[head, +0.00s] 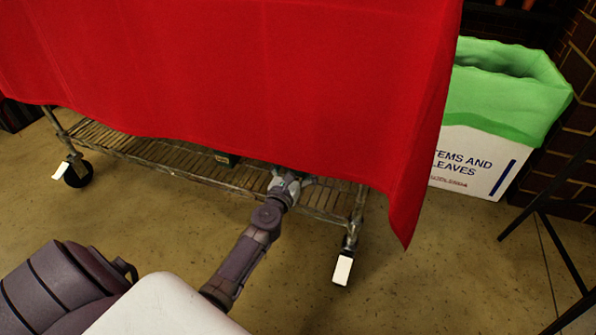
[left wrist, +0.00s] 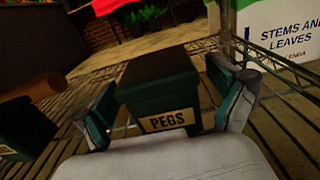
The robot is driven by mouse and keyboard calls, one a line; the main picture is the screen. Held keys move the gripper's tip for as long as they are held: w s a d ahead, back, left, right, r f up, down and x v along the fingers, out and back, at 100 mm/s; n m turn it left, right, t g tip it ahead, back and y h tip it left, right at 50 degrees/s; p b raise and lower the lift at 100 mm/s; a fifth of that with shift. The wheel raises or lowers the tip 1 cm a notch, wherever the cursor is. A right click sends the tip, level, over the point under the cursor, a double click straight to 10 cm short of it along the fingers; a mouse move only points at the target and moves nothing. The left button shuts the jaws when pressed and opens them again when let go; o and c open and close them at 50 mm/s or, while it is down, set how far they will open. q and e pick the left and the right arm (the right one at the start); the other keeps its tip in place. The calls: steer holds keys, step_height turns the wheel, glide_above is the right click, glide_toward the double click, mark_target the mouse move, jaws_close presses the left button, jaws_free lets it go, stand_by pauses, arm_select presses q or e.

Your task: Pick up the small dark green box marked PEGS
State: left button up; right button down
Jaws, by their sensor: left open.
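The small dark green PEGS box (left wrist: 158,85) stands on the slatted lower shelf in the left wrist view, its pale label facing me. My left gripper (left wrist: 166,98) is open, with one finger on each side of the box; I cannot tell whether either finger touches it. In the head view my left gripper (head: 287,184) reaches onto the wire shelf (head: 180,165) under the red cloth (head: 250,80). The cloth hides the PEGS box there. My right gripper is in neither view.
Another dark box (left wrist: 27,122) stands left of the PEGS box, close to a brown cylinder (left wrist: 33,86). The red cloth hangs low over the shelf. A white bin marked stems and leaves (head: 478,160), with a green liner, stands right of the wheeled rack.

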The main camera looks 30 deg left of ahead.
arm_select(q)
steer(key=shift+w, duration=0.2)
steer(key=c, duration=1.2)
steer(key=shift+c, duration=0.6)
steer(key=shift+r, duration=0.1)
